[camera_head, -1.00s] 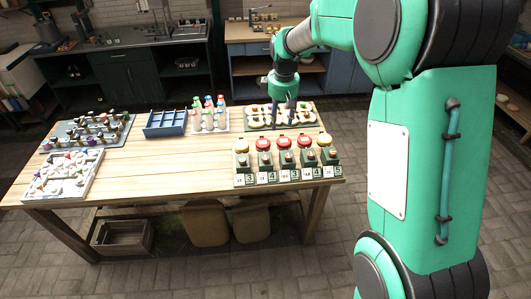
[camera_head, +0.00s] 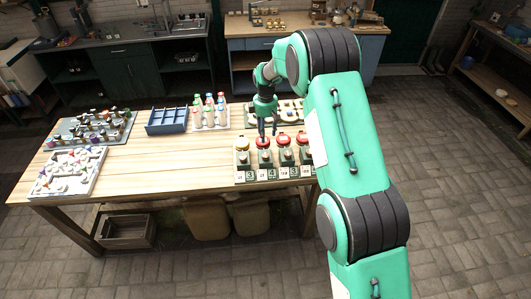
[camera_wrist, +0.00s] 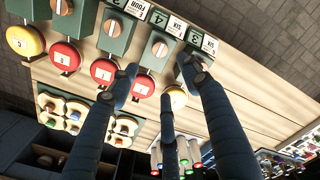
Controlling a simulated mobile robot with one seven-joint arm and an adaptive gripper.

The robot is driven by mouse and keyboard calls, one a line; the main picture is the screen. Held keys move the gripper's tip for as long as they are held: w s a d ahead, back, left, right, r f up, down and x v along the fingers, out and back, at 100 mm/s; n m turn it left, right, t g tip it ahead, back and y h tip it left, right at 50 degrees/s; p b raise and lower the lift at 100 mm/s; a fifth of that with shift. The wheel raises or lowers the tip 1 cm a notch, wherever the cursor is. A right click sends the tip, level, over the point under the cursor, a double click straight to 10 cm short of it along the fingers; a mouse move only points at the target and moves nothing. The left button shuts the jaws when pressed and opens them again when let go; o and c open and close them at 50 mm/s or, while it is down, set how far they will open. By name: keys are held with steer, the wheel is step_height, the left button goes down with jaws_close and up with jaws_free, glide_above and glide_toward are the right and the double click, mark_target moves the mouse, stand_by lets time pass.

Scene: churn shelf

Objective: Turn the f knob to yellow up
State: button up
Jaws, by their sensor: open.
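A row of dark green blocks stands along the table's front right, each with a round wooden knob and a red or yellow cap. In the head view the left block has a yellow cap (camera_head: 242,144); red caps (camera_head: 284,140) follow. The letters are too small to tell which knob is f. My gripper (camera_head: 267,130) is above and just behind the second block from the left. In the wrist view its fingers (camera_wrist: 165,75) are spread and empty, around the line to one block's knob (camera_wrist: 159,49). A neighbouring knob (camera_wrist: 113,27) is beside it. Contact cannot be told.
Behind the row is a tray with rings (camera_head: 288,112). A bottle rack (camera_head: 210,118), a blue divided tray (camera_head: 166,122) and two boards of small pieces (camera_head: 68,172) are further left. The table's middle (camera_head: 170,155) is clear. My arm hides the row's right end.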

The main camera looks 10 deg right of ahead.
mark_target(266, 155)
steer(key=shift+f, duration=0.1)
stand_by(0.3)
step_height(266, 155, down, 14)
steer(key=shift+r+p, duration=0.25)
steer(key=shift+p, duration=0.6)
steer(key=shift+c, duration=0.5)
steer(key=c, duration=1)
